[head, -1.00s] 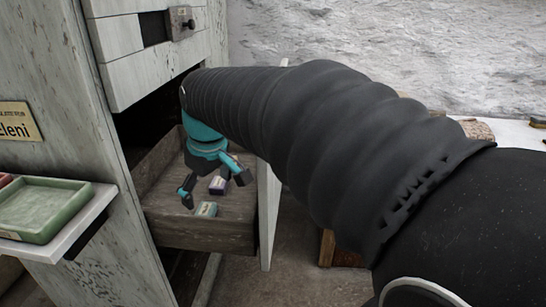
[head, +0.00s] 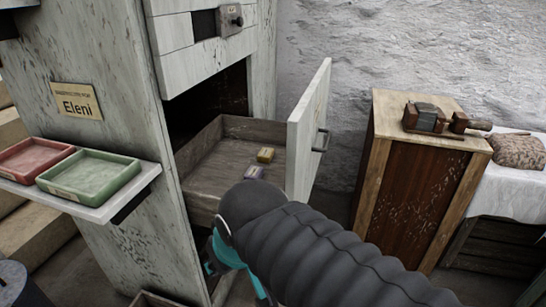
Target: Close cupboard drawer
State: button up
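The cupboard (head: 130,150) is pale, worn wood with an "Eleni" plate. Its drawer (head: 222,150) stands pulled out, its brown inside showing. The drawer's white front panel (head: 306,125) faces right and has a dark handle (head: 321,140). My teal gripper (head: 236,278) is below and in front of the drawer in the picture, partly hidden by my dark arm. Its finger links look spread apart, and I see nothing held. The tips are not clear.
A ledge (head: 140,182) on the cupboard carries a red tray (head: 35,157) and a green tray (head: 88,176). A wooden cabinet (head: 415,180) stands right of the drawer, with some floor between. A closed drawer with a knob (head: 235,15) is above.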

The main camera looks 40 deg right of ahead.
aim_at(218, 158)
jog(key=u, duration=0.7)
jog(key=k, duration=0.8)
jog(key=z, duration=1.45)
jog(key=i, duration=0.5)
jog(key=u, duration=0.5)
jog(key=k, duration=0.5)
jog(key=z, duration=0.35)
jog(key=i, duration=0.5)
jog(key=u, duration=0.05)
